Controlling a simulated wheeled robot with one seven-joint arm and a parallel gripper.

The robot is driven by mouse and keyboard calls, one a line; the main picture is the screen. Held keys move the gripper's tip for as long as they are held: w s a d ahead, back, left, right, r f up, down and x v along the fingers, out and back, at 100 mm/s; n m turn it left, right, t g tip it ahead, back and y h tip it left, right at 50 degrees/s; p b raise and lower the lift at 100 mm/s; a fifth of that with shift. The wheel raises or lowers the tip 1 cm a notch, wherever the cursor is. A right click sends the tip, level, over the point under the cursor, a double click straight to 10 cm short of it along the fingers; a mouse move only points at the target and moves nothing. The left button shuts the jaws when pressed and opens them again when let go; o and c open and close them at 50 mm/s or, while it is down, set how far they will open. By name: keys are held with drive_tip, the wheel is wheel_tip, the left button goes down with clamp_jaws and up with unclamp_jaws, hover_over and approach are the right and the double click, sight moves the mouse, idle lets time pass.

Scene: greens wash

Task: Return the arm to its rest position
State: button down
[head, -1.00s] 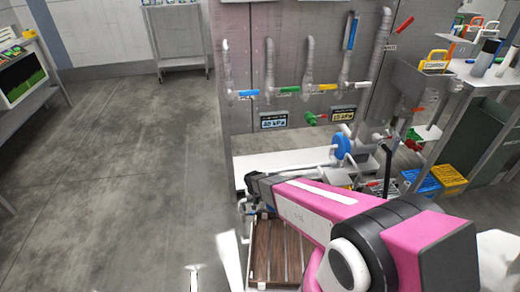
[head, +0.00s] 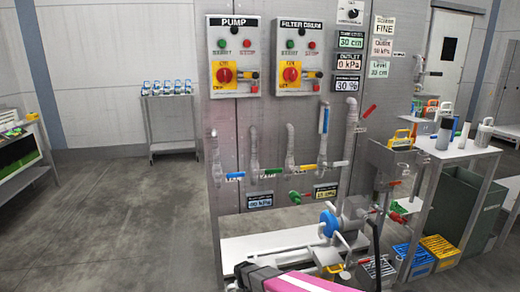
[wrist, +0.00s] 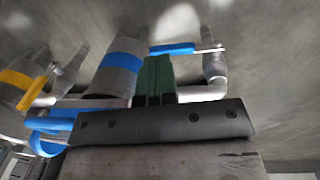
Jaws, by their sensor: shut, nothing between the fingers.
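My arm shows at the bottom edge of the head view as a pink and white link (head: 300,284) with a dark end; most of it is cut off by the frame. My gripper (wrist: 156,72) shows in the wrist view as a dark bar with short green fingers, shut and empty. Beyond the fingers are grey pipes, a pipe with a blue band (wrist: 120,75) and a blue lever handle (wrist: 172,49). I cannot tell from the wrist view how far these are from the fingers.
A grey panel wall holds a pump box (head: 235,57), a filter drum box (head: 296,57) and pipes with coloured valve handles. A white ledge (head: 258,243) and a blue handwheel (head: 328,223) stand low in front. A side table (head: 460,148) is at right. Floor (head: 120,220) at left is clear.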

drive_tip(key=s+d+r+m, duration=0.1)
drive_tip(key=s+d+r, duration=0.2)
drive_tip(key=d+r, duration=0.9)
drive_tip(key=s+d+r+m+y, duration=0.1)
drive_tip(key=s+d+r, duration=0.2)
drive_tip(key=d+r, duration=1)
wheel_tip(320, 180, up, 8)
drive_tip(key=shift+s+f, duration=0.2)
drive_tip(key=shift+f, duration=0.05)
